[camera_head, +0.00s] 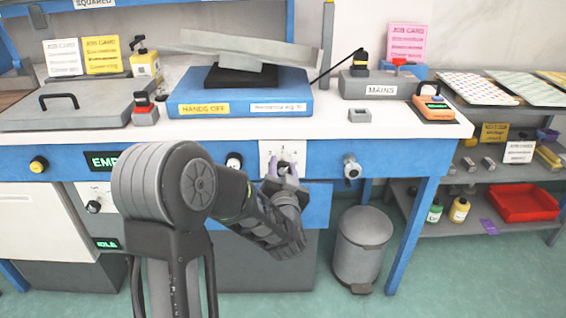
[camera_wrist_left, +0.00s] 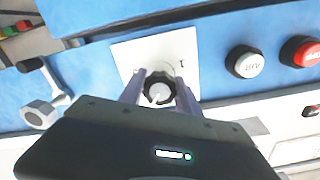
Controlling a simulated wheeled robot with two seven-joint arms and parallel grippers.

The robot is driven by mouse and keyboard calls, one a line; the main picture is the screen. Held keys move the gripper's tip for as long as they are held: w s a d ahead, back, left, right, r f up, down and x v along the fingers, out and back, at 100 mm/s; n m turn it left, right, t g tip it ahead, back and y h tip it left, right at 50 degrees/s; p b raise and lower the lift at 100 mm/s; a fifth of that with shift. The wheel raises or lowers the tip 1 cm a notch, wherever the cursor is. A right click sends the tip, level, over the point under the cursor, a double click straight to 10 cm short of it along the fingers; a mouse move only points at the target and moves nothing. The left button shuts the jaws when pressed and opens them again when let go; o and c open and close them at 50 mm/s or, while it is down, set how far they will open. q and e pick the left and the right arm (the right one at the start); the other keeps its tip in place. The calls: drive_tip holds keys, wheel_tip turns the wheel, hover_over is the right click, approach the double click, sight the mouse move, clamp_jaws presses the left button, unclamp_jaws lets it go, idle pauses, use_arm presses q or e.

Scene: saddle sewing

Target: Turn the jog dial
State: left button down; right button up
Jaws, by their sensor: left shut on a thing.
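The jog dial (camera_wrist_left: 158,88) is a dark ridged knob with a light face, on a white numbered plate (camera_wrist_left: 129,56) on the blue front of the bench. My left gripper (camera_wrist_left: 160,95) has one finger on each side of the dial and is shut on it. In the head view my left gripper (camera_head: 284,176) is at the same plate (camera_head: 268,149), and its fingers hide most of the dial. My right gripper is in neither view.
A white button (camera_wrist_left: 246,63) and a red button (camera_wrist_left: 305,50) show in the wrist view. A grey bin (camera_head: 361,245) stands below on the green floor. A blue block (camera_head: 240,92) lies on the bench top.

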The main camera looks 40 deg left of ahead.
use_arm(q)
drive_tip(key=shift+m+p, duration=0.7)
drive_tip(key=shift+m, duration=0.7)
drive_tip(key=shift+f, duration=0.1)
drive_tip(key=c, duration=0.9)
unclamp_jaws()
drive_tip(key=shift+o, duration=0.2)
drive_tip(key=v, duration=0.7)
drive_tip(key=shift+s+d, duration=0.3)
